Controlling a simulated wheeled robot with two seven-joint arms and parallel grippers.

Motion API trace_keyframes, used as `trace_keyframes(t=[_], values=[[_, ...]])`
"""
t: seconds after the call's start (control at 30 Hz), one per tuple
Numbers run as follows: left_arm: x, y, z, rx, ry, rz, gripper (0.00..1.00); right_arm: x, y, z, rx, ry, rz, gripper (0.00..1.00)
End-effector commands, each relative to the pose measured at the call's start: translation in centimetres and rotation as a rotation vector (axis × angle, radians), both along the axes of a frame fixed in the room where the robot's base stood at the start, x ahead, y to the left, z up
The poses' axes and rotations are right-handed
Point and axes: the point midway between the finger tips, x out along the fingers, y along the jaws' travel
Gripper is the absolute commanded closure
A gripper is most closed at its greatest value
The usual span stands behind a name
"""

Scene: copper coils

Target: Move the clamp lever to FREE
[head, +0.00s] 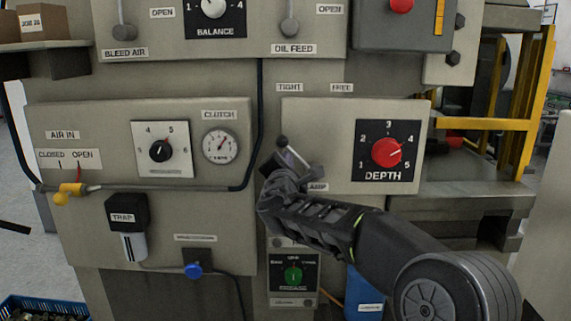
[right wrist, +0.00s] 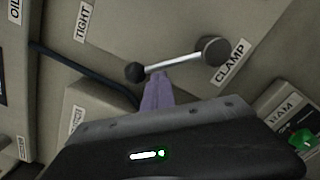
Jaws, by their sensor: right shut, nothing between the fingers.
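The clamp lever (head: 294,155) is a thin metal rod with a dark ball knob, leaning up and left from its pivot, toward the TIGHT label (head: 289,88). The FREE label (head: 341,88) is to the right of that. In the right wrist view the lever (right wrist: 180,63) runs from its dark round hub by the CLAMP label (right wrist: 231,62) to the knob. My right gripper (right wrist: 157,76) is shut and empty, its fingertips at the rod near the knob; I cannot tell if they touch. In the head view my right wrist hides the fingers. My left gripper is not in view.
The red DEPTH dial (head: 387,152) is on the same panel, right of the lever. A black cable (head: 258,120) runs down left of it, beside the CLUTCH gauge (head: 220,146). A green switch (head: 292,275) is below my right arm.

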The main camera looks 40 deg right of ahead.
Motion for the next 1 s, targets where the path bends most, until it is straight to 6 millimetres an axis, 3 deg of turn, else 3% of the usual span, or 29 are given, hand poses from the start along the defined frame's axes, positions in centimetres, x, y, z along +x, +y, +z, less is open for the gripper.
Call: trace_keyframes(t=[0.37,1.0], values=[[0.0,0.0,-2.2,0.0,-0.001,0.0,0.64,-0.5,-0.7,0.5,0.082,-0.069,-0.006,1.0],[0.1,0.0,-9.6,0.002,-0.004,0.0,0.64,-3.0,-4.0,3.0,0.531,-0.41,-0.007,1.0]])
